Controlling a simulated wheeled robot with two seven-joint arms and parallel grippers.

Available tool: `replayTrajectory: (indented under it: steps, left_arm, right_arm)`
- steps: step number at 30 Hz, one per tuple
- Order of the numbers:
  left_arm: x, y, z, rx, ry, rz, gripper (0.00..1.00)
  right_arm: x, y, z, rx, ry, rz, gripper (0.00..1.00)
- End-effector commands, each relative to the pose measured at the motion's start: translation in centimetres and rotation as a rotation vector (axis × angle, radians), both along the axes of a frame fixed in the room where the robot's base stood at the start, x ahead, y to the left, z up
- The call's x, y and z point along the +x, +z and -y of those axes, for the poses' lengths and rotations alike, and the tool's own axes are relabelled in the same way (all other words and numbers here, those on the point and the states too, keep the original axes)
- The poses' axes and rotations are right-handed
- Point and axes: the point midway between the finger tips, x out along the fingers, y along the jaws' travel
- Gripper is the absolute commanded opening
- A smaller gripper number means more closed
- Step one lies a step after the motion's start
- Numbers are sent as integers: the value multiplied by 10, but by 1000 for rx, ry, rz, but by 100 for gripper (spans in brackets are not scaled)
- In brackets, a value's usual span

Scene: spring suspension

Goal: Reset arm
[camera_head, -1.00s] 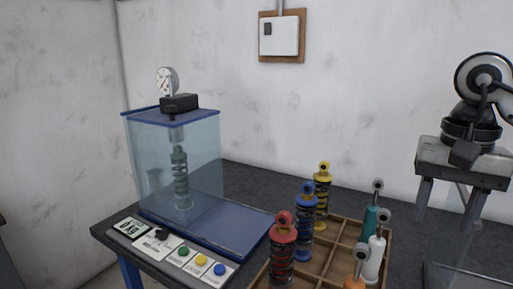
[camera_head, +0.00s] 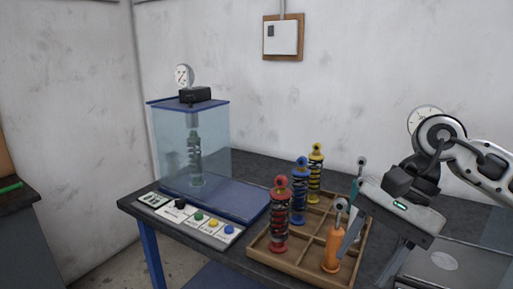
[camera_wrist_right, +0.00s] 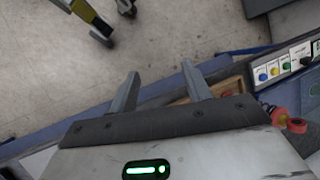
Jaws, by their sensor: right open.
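My right gripper (camera_head: 368,258) is open and empty, its fingers pointing down by the right side of the wooden tray (camera_head: 292,269). In the right wrist view its two fingers (camera_wrist_right: 160,70) stand apart with nothing between them. The tray holds a red shock absorber (camera_head: 280,215), a blue one (camera_head: 299,190), a yellow one (camera_head: 315,174) and an orange one (camera_head: 332,252). A grey eye end (camera_head: 361,163) shows behind the gripper; the rest of that part is mostly hidden. My left gripper is not in view.
A clear test box (camera_head: 215,150) with a gauge (camera_head: 184,76) on top holds a green spring unit (camera_head: 195,158). A panel with colored buttons (camera_head: 200,217) lies in front. A clear-walled bin (camera_head: 440,270) stands at lower right. Floor is free at left.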

Motion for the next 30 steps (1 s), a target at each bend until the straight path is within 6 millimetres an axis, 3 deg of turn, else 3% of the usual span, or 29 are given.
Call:
replayTrajectory:
  steps: [5, 9, 12, 14, 17, 20, 21, 22, 26, 30]
  left_arm:
    - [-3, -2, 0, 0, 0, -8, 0]
    - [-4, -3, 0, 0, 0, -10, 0]
    - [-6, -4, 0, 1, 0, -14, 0]
    - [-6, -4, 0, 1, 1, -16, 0]
    - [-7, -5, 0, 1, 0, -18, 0]
    - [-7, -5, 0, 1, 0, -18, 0]
    - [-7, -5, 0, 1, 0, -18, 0]
    - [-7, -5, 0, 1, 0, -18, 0]
    - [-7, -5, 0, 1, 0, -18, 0]
    - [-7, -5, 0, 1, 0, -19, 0]
  right_arm:
    - [-25, -18, -79, 326, -138, -286, 49]
    - [-41, -8, -140, 660, -366, -711, 49]
    - [-34, 3, -160, 868, -569, -1085, 49]
    - [-23, 5, -162, 976, -702, -1332, 49]
    - [2, -9, -152, 1128, -930, -1767, 49]
    - [25, -50, -126, 1249, -1167, -2228, 49]
    - [30, -74, -114, 1290, -1263, -2417, 49]
    - [32, -95, -104, -1290, 1304, 2509, 49]
    - [17, -185, -65, -941, 1055, 2074, 49]
    - [-30, -267, -35, -704, 834, 1689, 49]
